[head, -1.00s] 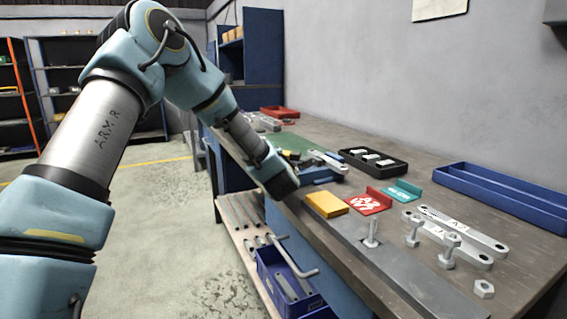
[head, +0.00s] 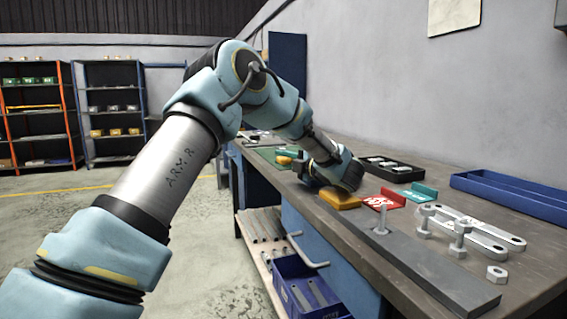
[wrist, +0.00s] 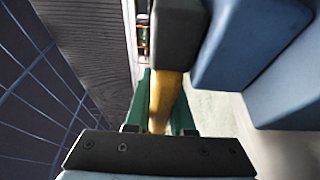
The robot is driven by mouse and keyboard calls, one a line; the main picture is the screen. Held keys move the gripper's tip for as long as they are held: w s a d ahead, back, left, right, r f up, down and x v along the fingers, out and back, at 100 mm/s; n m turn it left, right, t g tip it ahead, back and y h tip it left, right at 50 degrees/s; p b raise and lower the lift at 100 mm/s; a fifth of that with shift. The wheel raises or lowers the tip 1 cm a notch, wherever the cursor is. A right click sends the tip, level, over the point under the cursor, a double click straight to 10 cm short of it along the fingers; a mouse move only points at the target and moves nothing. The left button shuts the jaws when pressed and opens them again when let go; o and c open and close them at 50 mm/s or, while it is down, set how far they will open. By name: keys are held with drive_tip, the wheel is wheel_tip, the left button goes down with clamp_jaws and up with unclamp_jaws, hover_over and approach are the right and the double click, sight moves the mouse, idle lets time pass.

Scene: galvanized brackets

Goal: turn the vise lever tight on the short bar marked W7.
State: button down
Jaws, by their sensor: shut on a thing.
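My gripper (head: 343,176) is low over the bench, beside the yellow block, with its fingers hidden in the head view. In the wrist view its green finger pads are closed on a yellow bar-like piece (wrist: 165,100), which looks like the vise lever. Beside it are a dark grey block (wrist: 175,38) and large blue blocks (wrist: 245,45), which look like parts of the vise. My arm hides the vise in the head view. I cannot make out the short bar marked W7.
A yellow block (head: 338,200), red bracket (head: 385,199) and teal bracket (head: 421,191) lie near my gripper. A black tray (head: 386,168), blue tray (head: 510,193), grey bars (head: 478,238) and upright bolts (head: 460,240) occupy the right. A blue bin (head: 305,290) stands below the bench.

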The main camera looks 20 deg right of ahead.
drive_tip(key=shift+a, duration=0.1)
idle(0.4)
drive_tip(key=c, duration=0.8)
unclamp_jaws()
drive_tip(key=shift+s, duration=0.15)
drive_tip(key=b+v, duration=0.1)
drive_tip(key=v, duration=0.9)
drive_tip(key=shift+s+d, duration=0.25)
drive_tip(key=shift+d, duration=0.05)
drive_tip(key=shift+r, duration=0.1)
